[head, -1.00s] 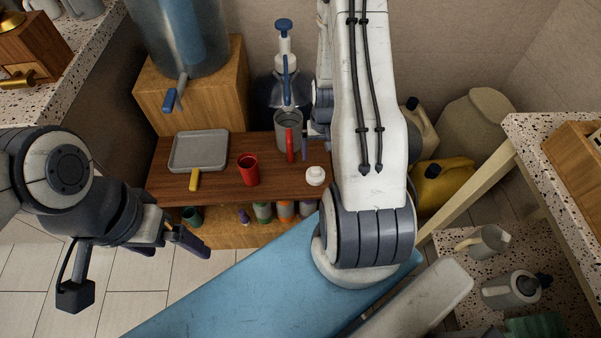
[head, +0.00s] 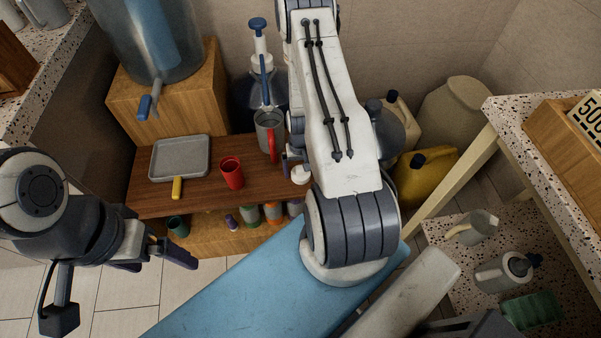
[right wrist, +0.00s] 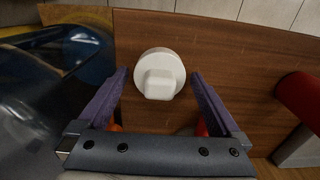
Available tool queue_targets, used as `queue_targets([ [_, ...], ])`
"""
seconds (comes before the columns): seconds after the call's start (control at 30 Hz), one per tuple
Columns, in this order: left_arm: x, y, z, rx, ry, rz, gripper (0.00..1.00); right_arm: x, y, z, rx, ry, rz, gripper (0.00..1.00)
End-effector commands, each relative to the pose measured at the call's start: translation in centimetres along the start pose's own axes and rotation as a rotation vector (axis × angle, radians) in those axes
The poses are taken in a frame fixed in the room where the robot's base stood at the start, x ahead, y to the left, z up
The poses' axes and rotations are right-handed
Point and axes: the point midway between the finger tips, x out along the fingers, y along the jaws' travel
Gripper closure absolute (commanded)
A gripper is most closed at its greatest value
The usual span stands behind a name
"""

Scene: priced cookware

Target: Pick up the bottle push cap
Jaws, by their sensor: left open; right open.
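The bottle push cap (right wrist: 160,73) is white, with a round base and a blocky raised top. It sits on the brown wooden shelf top (right wrist: 235,75), near its edge. In the head view the cap (head: 300,175) is partly covered by my right arm. My right gripper (right wrist: 158,80) is open, its purple fingers on either side of the cap in the wrist picture. The cap shows between the fingertips, and I cannot tell whether they touch it. My left gripper (head: 156,258) is open and empty, over the floor in front of the shelf at the left.
A red cup (head: 232,173), a grey tray (head: 180,157) with a yellow handle and a grey mug (head: 268,130) with a red handle share the shelf top. A large blue bottle with a pump (head: 258,90) stands behind. Several small bottles stand on the lower shelf.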

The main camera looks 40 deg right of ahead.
Motion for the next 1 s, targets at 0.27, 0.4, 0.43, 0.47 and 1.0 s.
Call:
queue_targets([
  [0.27,0.0,0.0,0.0,0.000,0.000,0.000,0.01,-0.1,0.1,0.0,0.001,0.000,0.000,0.54],
  [0.4,0.0,0.0,0.0,0.000,0.000,0.000,0.01,-0.1,0.1,0.0,0.001,0.000,0.000,0.78],
  [0.43,0.0,0.0,0.0,0.000,0.000,0.000,0.01,-0.1,0.1,0.0,0.001,0.000,0.000,0.78],
  [0.47,0.0,0.0,0.0,0.000,0.000,0.000,0.01,-0.1,0.1,0.0,0.001,0.000,0.000,0.78],
  [1.0,-1.0,0.1,-0.1,0.000,0.000,0.000,0.01,-5.0,1.2,0.5,0.008,-0.001,0.000,0.78],
])
